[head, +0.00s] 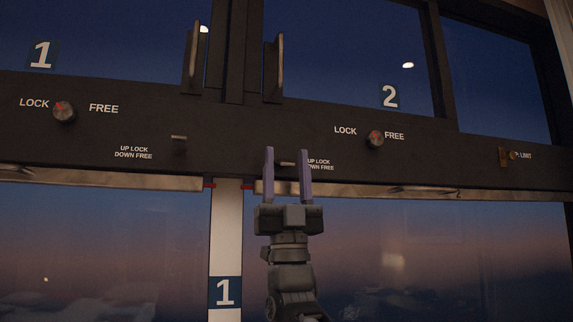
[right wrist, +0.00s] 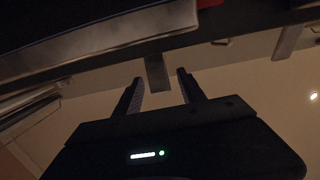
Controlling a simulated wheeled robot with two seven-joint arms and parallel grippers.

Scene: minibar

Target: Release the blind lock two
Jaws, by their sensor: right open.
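Blind lock two is a small metal lever (head: 287,164) on the dark crossbeam, beside an "UP LOCK DOWN FREE" label. It sits about level with that label. My right gripper (head: 286,152) is open, with its two purple-grey fingers pointing up on either side of the lever. I cannot tell whether a finger touches it. In the right wrist view, the open fingers (right wrist: 160,76) flank a grey tab (right wrist: 156,72), which looks like the lever. Blind lock one (head: 179,138), a similar lever to the left, sits higher against its own label. My left gripper is not in view.
LOCK/FREE knobs for window one (head: 64,111) and window two (head: 375,139) are on the beam (head: 230,125). Two upright handles (head: 274,69) stand above it. A brass-coloured stop (head: 503,156) is at the right. A blind's bottom rail (head: 400,190) runs just under the beam.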

